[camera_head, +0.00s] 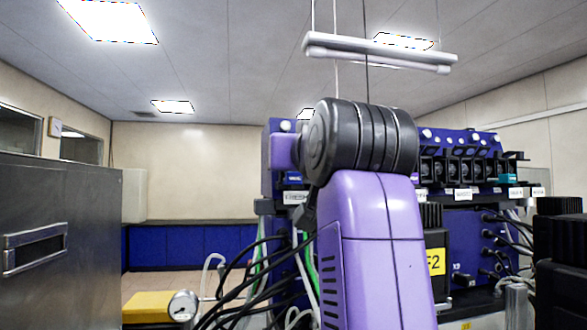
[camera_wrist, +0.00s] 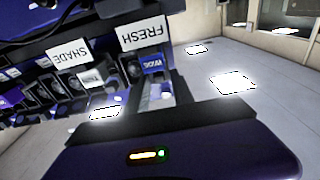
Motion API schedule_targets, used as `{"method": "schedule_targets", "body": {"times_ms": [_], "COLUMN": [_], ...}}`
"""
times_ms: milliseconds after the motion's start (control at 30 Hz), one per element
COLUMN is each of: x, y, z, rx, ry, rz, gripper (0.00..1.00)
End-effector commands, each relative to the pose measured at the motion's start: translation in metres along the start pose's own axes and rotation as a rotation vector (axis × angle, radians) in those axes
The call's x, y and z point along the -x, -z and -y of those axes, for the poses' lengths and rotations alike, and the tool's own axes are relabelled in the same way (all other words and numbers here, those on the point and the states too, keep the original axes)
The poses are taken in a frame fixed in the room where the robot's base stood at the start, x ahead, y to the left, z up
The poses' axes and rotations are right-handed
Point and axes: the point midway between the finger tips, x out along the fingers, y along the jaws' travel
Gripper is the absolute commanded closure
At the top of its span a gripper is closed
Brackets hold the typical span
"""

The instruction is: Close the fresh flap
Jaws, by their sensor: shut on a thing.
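The wrist view is upside down. A white FRESH label (camera_wrist: 142,33) is on the dark blue rack, beside a black-framed unit (camera_wrist: 131,68) and a small blue tag (camera_wrist: 152,64). My gripper (camera_wrist: 157,92) reaches up to this spot, its pale fingers close together at the blue tag. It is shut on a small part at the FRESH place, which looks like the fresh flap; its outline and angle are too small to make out. In the head view my purple arm hides the gripper and the FRESH place.
A SHADE label (camera_wrist: 69,53) and several similar black units stand beside it. The head view shows the row of black units (camera_head: 462,168) on the blue rack (camera_head: 436,141). Dark cables (camera_head: 262,270) hang left of my arm. A grey metal cabinet (camera_head: 75,235) stands at left.

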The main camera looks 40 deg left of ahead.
Motion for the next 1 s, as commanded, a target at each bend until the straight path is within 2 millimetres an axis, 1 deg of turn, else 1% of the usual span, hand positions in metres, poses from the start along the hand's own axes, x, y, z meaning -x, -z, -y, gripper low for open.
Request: {"method": "schedule_targets", "body": {"times_ms": [33,200,567,600,633,900,1000], "x": [0.0003,-0.0001,-0.0003,-0.0003,-0.0003,-0.0004,0.003], "y": [-0.0031,-0.0022,-0.0013,-0.0013,-0.0013,-0.0015,-0.0022], "z": [0.0001,0.0002,0.0002,0.0002,0.0002,0.0,-0.0002], "rx": [0.0,0.0,0.0,0.0,0.0,0.0,0.0], "ry": [0.0,0.001,0.001,0.001,0.001,0.0,0.0], "rz": [-0.014,-0.044,-0.049,-0.049,-0.049,-0.048,-0.05], "gripper": [1.0,1.0,1.0,0.69,0.64,0.64,0.64]}}
